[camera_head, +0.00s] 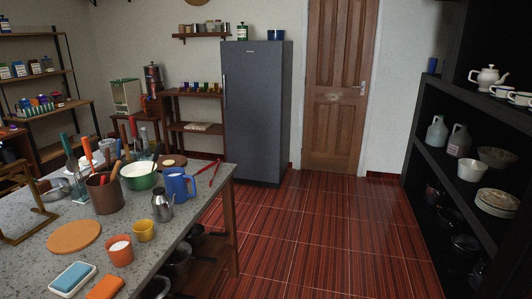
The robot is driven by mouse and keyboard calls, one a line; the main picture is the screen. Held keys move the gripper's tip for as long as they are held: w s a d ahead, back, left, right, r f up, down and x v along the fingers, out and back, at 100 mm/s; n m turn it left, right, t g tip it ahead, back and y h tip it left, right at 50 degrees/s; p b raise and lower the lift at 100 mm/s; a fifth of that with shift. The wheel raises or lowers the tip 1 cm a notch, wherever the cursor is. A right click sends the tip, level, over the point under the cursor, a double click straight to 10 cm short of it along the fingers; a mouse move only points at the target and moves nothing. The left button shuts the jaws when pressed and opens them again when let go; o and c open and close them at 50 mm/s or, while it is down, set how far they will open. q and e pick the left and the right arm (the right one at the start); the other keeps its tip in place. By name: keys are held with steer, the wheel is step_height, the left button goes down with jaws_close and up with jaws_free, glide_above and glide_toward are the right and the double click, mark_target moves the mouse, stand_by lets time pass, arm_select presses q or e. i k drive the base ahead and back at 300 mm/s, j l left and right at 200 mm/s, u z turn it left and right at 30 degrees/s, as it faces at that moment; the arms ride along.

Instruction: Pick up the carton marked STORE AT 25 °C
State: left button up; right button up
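Several small boxes and jars stand on the wall shelves at the far left. Among them are pale boxes with dark blue parts (19,69), which may be cartons. Any lettering on them is too small to read, so I cannot tell which carton is marked STORE AT 25 °C. More small coloured items (42,103) stand on the shelf below. Neither of my grippers is in view.
A stone counter (85,270) fills the lower left, holding a brown utensil crock (104,195), green pot (139,178), blue mug (178,187) and steel jug (161,207). A grey fridge (255,110) stands behind. Black shelves (455,100) line the right. The tiled floor (320,230) between is clear.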

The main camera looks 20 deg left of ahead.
mark_target(42, 99)
steer(key=i+l, duration=0.15)
steer(key=i, duration=3.8)
steer(key=i+j+u, duration=0.15)
steer(key=i+u, duration=0.65)
steer(key=i+l+u, duration=0.15)
steer(key=i+u, duration=0.25)
steer(key=i, duration=0.15)
steer(key=i+l+u, duration=0.25)
steer(key=i+u, duration=0.15)
steer(key=i+j+u, duration=0.3)
steer(key=i+u, duration=0.15)
steer(key=i, duration=0.15)
steer(key=i+j+u, duration=0.1)
steer(key=i+u, duration=0.35)
steer(key=i, duration=0.2)
steer(key=i+l+u, duration=0.15)
steer(key=i+u, duration=0.35)
steer(key=i, duration=2.1)
steer(key=i+u, duration=0.2)
steer(key=i, duration=0.7)
steer(key=i+l+u, duration=0.2)
steer(key=i, duration=0.7)
steer(key=i+j+z, duration=0.15)
steer(key=i+z, duration=0.15)
steer(key=i, duration=0.2)
steer(key=i+j+z, duration=0.3)
steer(key=i, duration=0.15)
steer(key=i+j+z, duration=0.3)
steer(key=i+j, duration=0.05)
steer(key=i, duration=0.1)
